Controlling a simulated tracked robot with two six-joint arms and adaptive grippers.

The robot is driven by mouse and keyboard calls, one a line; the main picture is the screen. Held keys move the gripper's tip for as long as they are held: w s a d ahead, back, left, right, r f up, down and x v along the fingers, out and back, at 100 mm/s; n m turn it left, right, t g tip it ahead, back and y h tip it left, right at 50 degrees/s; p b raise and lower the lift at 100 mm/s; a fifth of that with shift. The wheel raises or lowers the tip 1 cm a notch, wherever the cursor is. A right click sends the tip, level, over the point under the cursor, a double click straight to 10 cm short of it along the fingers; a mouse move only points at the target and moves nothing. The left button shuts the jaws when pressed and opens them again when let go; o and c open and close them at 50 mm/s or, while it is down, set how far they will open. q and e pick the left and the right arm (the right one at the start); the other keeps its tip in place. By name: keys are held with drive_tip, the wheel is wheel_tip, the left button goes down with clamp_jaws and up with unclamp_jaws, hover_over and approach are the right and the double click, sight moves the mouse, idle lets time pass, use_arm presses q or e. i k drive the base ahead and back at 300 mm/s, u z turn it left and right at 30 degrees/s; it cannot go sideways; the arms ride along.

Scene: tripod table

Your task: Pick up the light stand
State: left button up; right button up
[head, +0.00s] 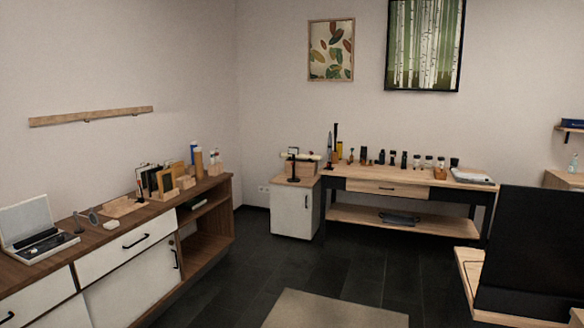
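I cannot tell for sure which thing is the light stand. On the small white cabinet (292,208) in the back corner stands a thin black stand (294,166) with a flat base and a short top part. A long wooden table (415,175) to its right holds a row of several small dark items (392,158) and some taller upright things (335,142) at its left end. All are too small to make out well. Neither of my grippers is in view.
A long sideboard (130,248) runs along the left wall, with an open case (36,233) and upright frames (166,181) on top. A large black panel (530,250) blocks the right side. The dark floor (255,265) and a beige rug (330,310) are clear in the middle.

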sight(293, 180)
drive_tip(key=u, duration=0.05)
drive_tip(key=i, duration=0.9)
drive_tip(key=z, duration=0.2)
drive_tip(key=k, duration=0.9)
drive_tip(key=u, duration=0.15)
drive_tip(key=i, duration=1.05)
drive_tip(key=z, duration=0.2)
drive_tip(key=i, duration=1.25)
drive_tip(key=z, duration=0.25)
